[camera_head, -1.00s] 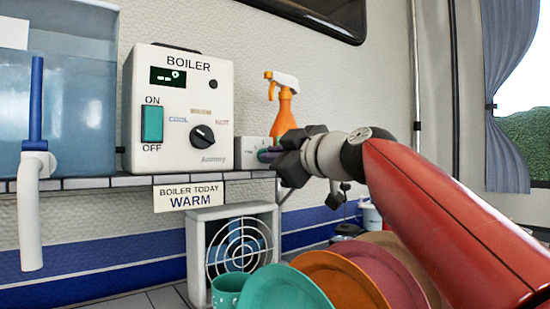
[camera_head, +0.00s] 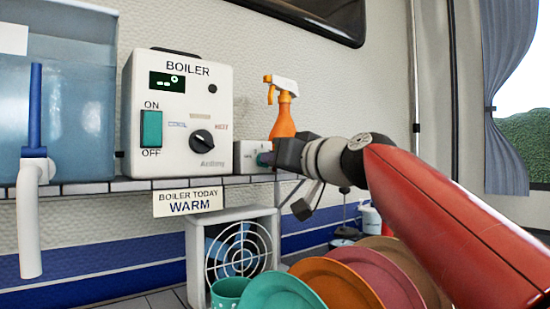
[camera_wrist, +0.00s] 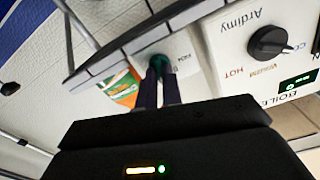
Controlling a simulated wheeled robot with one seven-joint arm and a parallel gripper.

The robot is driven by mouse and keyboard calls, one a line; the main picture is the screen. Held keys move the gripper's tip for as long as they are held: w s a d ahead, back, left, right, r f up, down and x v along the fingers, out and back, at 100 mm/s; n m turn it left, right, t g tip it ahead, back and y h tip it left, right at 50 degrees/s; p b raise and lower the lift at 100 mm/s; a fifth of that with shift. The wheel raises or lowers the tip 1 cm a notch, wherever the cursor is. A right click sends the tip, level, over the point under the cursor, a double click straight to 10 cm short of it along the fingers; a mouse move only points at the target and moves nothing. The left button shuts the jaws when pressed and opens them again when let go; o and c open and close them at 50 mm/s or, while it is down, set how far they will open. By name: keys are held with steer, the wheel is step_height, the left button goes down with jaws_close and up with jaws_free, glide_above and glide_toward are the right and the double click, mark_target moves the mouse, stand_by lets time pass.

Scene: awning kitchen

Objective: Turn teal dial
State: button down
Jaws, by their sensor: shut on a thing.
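The teal dial (camera_head: 263,159) is on the front of a small white box (camera_head: 246,153) on the shelf, just right of the boiler. In the wrist view the teal dial (camera_wrist: 157,61) shows between the tips of my two dark fingers. My gripper (camera_head: 271,158) reaches in from the right and is shut on the dial; it also shows in the wrist view (camera_wrist: 160,76). The fingers hide part of the dial, and its pointing mark cannot be made out.
The white boiler (camera_head: 180,115) has a black knob (camera_head: 202,140) and a teal switch (camera_head: 151,128). An orange spray bottle (camera_head: 283,122) stands behind my gripper. Below are a fan (camera_head: 238,252) and several upright plates (camera_head: 345,285). A blue water tank (camera_head: 75,110) stands at left.

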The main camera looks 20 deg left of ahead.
steer(key=m+p, duration=0.1)
steer(key=m, duration=0.7)
steer(key=shift+w+m+p, duration=0.1)
steer(key=shift+m+p, duration=0.3)
stand_by(0.4)
steer(key=c, duration=1.6)
jaws_free()
steer(key=shift+o, duration=0.2)
steer(key=shift+d, duration=0.1)
